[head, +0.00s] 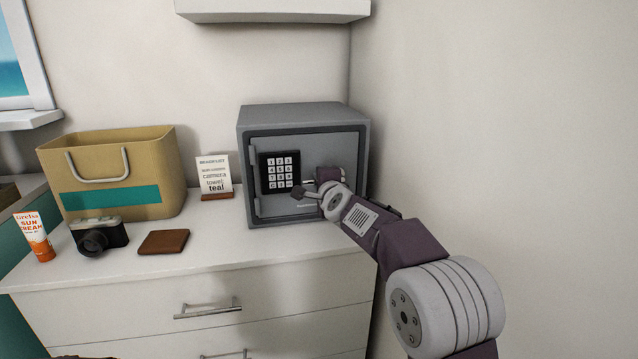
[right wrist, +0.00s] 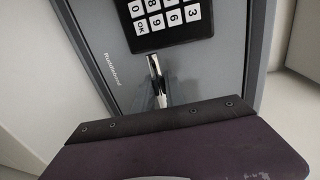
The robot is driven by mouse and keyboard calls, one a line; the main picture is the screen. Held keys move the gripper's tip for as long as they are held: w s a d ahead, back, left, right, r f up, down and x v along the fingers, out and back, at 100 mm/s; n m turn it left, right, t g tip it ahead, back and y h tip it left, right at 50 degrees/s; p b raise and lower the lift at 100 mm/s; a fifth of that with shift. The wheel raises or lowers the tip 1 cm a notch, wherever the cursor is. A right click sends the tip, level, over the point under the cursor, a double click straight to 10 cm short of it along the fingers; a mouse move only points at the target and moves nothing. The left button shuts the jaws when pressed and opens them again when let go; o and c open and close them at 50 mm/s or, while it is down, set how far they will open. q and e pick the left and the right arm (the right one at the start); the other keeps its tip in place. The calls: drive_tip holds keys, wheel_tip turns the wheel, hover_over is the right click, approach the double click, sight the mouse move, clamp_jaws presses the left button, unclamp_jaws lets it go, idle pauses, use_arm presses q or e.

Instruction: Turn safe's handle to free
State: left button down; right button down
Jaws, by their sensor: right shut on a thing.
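The grey safe (head: 303,115) stands on the white dresser with its door shut. Its black keypad (head: 280,172) is on the door and also shows in the right wrist view (right wrist: 170,17). The safe's metal handle (right wrist: 155,72) is a thin shiny bar below the keypad in that view, and its lower end is partly hidden. My right gripper (head: 312,184) is at the door, right of the keypad, shut on the handle. It hides most of the handle in the head view. My left gripper is out of view.
A tan bag with a teal stripe (head: 150,160), a sun cream tube (head: 34,236), a camera (head: 98,236), a brown wallet (head: 164,241) and a note card (head: 214,176) stand left of the safe. A wall is close on the right; a shelf (head: 270,10) hangs above.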

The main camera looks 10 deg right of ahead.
drive_tip(key=c, duration=1.4)
unclamp_jaws()
drive_tip(key=s, duration=0.3)
drive_tip(key=s+r, duration=0.1)
drive_tip(key=s, duration=0.2)
drive_tip(key=s+b, duration=0.1)
drive_tip(key=s, duration=0.2)
drive_tip(key=shift+d+r, duration=0.2)
drive_tip(key=shift+r, duration=0.2)
